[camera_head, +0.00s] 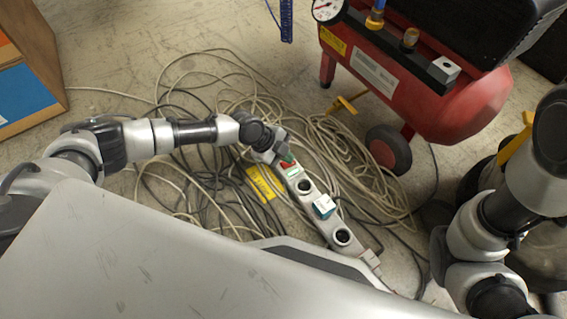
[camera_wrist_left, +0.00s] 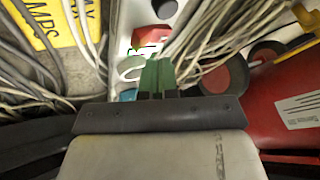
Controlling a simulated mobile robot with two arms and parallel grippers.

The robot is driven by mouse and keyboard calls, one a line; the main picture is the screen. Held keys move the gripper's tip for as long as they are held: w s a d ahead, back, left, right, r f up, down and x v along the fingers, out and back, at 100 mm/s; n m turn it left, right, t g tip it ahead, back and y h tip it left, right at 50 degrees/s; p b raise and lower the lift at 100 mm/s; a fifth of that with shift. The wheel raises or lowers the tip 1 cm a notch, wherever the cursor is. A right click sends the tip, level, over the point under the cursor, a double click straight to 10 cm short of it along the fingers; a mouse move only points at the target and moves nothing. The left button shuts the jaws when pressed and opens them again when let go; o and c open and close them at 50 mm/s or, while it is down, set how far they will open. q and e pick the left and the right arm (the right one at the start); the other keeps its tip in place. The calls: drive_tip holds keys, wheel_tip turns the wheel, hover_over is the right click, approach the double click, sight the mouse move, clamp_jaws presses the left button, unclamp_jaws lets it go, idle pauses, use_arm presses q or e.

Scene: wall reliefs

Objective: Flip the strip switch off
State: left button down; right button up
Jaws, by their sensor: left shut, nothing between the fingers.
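The power strip (camera_head: 318,203) lies slantwise on the floor among cables in the head view. Its red switch (camera_head: 289,170) is near the upper end; which way it is tipped cannot be told. A teal-and-white plug (camera_head: 323,206) sits in one of its sockets. My left gripper (camera_head: 286,156) is shut and empty at the switch end. In the left wrist view, its green fingertips (camera_wrist_left: 157,76) are together in front of the strip (camera_wrist_left: 128,36), just below the red switch (camera_wrist_left: 143,38). Contact cannot be told. My right arm shows at right; its gripper is not visible.
Loose cables (camera_head: 205,165) cover the floor around the strip, with a yellow label (camera_head: 262,184) beside it. A red compressor (camera_head: 430,98) with a wheel (camera_head: 388,149) stands at the upper right. A wooden shelf (camera_head: 45,50) is at the left. Bare floor shows at the top.

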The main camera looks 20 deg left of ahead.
idle(0.7)
use_arm(q)
drive_tip(key=shift+s+f+b, duration=0.1)
drive_tip(key=shift+f+b, duration=0.3)
drive_tip(key=shift+a+f+b, duration=0.1)
drive_tip(key=shift+f+b, duration=0.2)
drive_tip(key=shift+f, duration=0.1)
idle(0.5)
drive_tip(key=shift+r, duration=0.15)
drive_tip(key=shift+r+p, duration=0.6)
drive_tip(key=shift+r, duration=0.1)
drive_tip(key=r+p, duration=0.2)
drive_tip(key=r, duration=0.1)
drive_tip(key=w+d+r+p, duration=0.1)
drive_tip(key=r, duration=0.1)
drive_tip(key=shift+p, duration=0.3)
idle(0.4)
